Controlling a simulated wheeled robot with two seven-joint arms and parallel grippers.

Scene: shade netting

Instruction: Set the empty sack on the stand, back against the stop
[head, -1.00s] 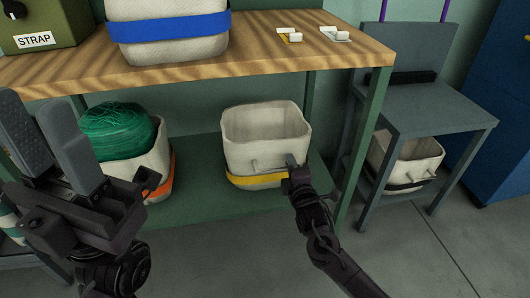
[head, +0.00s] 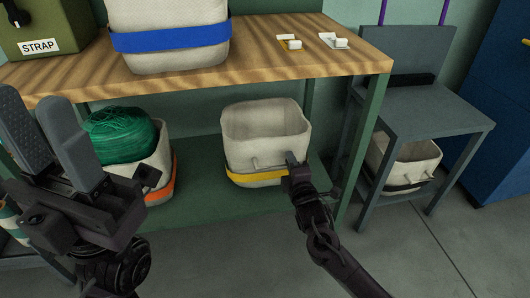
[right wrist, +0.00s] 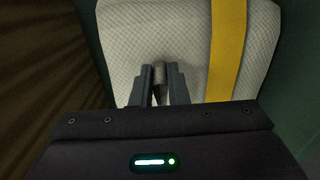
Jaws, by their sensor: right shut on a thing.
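The empty cream sack with a yellow band (head: 262,181) is open-topped and upright at the green lower shelf. Whether its base touches the shelf is unclear. My right gripper (head: 292,162) is shut on a small handle on the sack's front; the right wrist view shows the handle between the fingers (right wrist: 160,82) beside the yellow band. The grey stand (head: 425,108) is at the right, its top bare. The dark stop (head: 399,79) runs along the back of that top. My left gripper (head: 50,140) is at the left, fingers apart and empty.
A sack with an orange band (head: 160,172) holds green netting (head: 122,136) on the lower shelf. A blue-banded sack (head: 175,58) stands on the wooden bench (head: 255,65). A black-banded sack (head: 408,155) sits under the stand. A green bench leg (head: 363,150) separates shelf and stand.

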